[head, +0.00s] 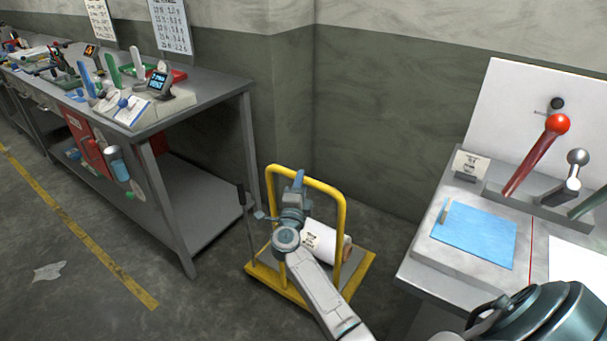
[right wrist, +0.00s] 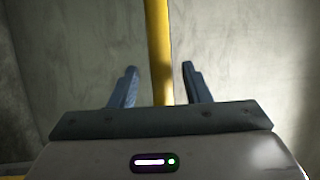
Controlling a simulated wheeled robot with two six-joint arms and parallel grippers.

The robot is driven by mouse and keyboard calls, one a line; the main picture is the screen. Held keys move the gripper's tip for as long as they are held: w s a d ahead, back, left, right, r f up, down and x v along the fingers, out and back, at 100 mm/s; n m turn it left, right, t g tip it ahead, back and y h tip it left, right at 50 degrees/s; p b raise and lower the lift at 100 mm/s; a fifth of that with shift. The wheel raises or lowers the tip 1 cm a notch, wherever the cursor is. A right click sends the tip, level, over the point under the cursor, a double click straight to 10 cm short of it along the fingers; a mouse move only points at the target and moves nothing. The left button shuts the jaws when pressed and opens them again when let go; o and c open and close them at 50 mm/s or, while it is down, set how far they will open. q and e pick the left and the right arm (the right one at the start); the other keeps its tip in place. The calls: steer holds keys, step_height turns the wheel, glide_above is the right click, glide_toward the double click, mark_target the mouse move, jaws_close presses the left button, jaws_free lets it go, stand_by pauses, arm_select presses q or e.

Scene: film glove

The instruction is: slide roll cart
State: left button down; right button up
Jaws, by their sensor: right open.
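A cart with a yellow tubular handle (head: 342,210) and a flat yellow-edged deck (head: 357,282) stands on the floor by the corner of the walls. A white roll (head: 322,240) with a brown end lies on the deck, partly hidden by my right arm. My right gripper (head: 298,178) is at the handle's top bar. In the right wrist view its two fingers (right wrist: 160,68) are spread, one on each side of the yellow bar (right wrist: 159,35). Gaps show on both sides of the bar. My left gripper is not in view.
A grey workbench (head: 205,98) with tools and a lower shelf stands left of the cart. A right-hand bench (head: 425,268) carries a blue sheet (head: 475,234) and a red-knobbed lever (head: 540,150). Open floor with a yellow line (head: 85,240) lies at the front left.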

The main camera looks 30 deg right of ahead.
steer(key=shift+x, duration=2.05)
jaws_close()
